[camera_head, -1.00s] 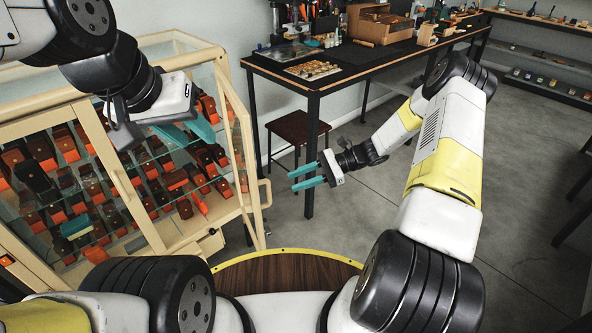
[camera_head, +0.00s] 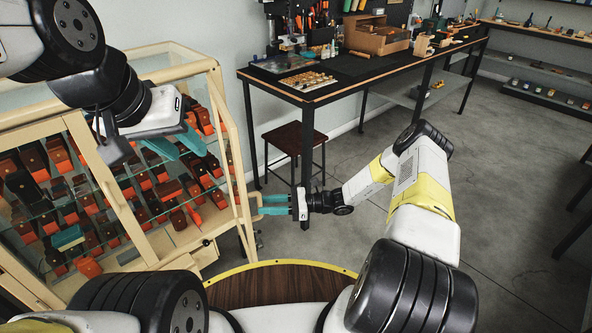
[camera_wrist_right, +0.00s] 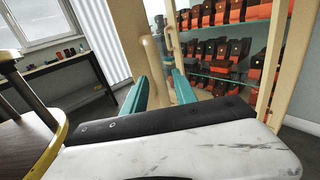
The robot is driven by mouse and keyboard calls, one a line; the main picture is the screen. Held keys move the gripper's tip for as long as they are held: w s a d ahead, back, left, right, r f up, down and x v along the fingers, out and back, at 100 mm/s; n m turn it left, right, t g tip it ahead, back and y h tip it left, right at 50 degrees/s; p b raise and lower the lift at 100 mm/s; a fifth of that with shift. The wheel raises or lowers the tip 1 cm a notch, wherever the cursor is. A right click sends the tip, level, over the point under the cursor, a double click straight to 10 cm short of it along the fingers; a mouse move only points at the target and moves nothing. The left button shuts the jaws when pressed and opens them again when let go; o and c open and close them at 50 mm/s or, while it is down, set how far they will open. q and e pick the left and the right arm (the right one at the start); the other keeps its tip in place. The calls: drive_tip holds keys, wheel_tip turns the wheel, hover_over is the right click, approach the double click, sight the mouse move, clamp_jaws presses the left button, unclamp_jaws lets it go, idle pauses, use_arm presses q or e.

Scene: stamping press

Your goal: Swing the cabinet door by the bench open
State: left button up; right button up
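The cabinet (camera_head: 150,259) is a pale wood and glass case at the left. Its door (camera_head: 228,140) is a narrow wood-framed panel at the case's right side, seen nearly edge-on; how far it stands ajar is hard to tell. A pale loop handle (camera_head: 258,240) is on the door; it also shows in the right wrist view (camera_wrist_right: 150,58). My right gripper (camera_head: 262,204) is open at the handle, which shows between its teal fingers (camera_wrist_right: 158,82); contact cannot be told. My left gripper (camera_head: 178,150) is open and empty in front of the cabinet glass.
Inside the cabinet, glass shelves hold many orange and dark boxes. A black workbench (camera_head: 310,92) with tools stands behind, with a dark stool (camera_head: 292,138) beside it. A round wooden top with a yellow rim (camera_head: 285,266) lies below. The grey floor (camera_head: 500,200) at right is clear.

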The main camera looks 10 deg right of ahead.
drive_tip(key=shift+a, duration=0.65)
drive_tip(key=shift+c, duration=0.2)
drive_tip(key=shift+d, duration=0.1)
clamp_jaws()
drive_tip(key=w+d, duration=0.8)
drive_tip(key=d, duration=0.4)
drive_tip(key=shift+w, duration=0.4)
drive_tip(key=shift+o, duration=1.2)
unclamp_jaws()
drive_tip(key=shift+s+a+r, duration=0.1)
